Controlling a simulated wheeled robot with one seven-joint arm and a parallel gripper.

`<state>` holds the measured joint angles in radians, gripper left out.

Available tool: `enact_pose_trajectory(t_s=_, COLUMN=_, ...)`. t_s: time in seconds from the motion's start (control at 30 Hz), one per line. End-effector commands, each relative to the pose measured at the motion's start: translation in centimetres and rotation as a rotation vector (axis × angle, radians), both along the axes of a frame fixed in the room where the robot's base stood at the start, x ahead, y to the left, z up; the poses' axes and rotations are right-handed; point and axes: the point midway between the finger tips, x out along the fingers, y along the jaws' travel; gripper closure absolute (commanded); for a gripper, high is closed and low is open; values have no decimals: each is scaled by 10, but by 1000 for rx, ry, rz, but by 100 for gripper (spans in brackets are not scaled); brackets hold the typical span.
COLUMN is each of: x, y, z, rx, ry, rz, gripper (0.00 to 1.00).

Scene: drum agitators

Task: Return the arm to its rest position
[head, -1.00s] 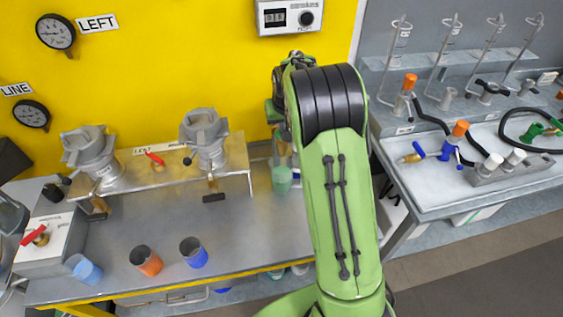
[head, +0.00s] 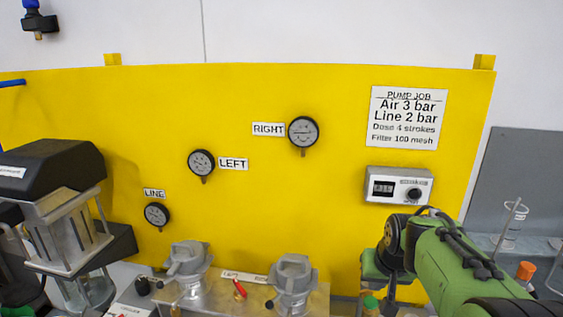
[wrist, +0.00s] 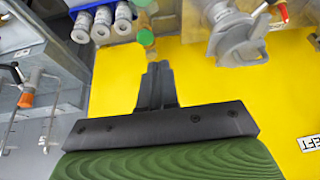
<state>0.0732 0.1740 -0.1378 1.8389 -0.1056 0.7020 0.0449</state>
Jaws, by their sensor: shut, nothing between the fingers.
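My green arm (head: 440,255) reaches in from the lower right in the head view, its bent wrist in front of the yellow panel. The fingers cannot be made out there. In the wrist view my gripper (wrist: 155,68) is shut and empty, its black fingers side by side. A green top also shows in the head view (head: 371,302), below my wrist.
The yellow panel (head: 265,100) carries several gauges and a counter box (head: 398,187). Two grey clamp-like fittings (head: 188,262) (head: 293,280) stand on the bench left of my arm. Glassware and an orange-capped fitting (head: 525,270) stand at right. A blue bin (wrist: 82,8) shows in the wrist view.

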Motion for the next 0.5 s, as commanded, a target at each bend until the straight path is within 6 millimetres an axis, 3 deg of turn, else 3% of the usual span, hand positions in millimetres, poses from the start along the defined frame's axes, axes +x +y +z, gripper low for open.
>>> enact_pose_trajectory(t_s=0.1, x=-56, y=22, z=28, rx=8, ry=-21, rz=35, gripper=100)
enact_pose_trajectory(t_s=0.2, x=-105, y=37, z=40, rx=6, ry=-33, rz=66, gripper=100)
enact_pose_trajectory(t_s=0.4, x=-199, y=57, z=38, rx=-17, ry=-53, rz=124, gripper=100)
enact_pose_trajectory(t_s=0.5, x=-232, y=61, z=28, rx=-32, ry=-59, rz=141, gripper=100)
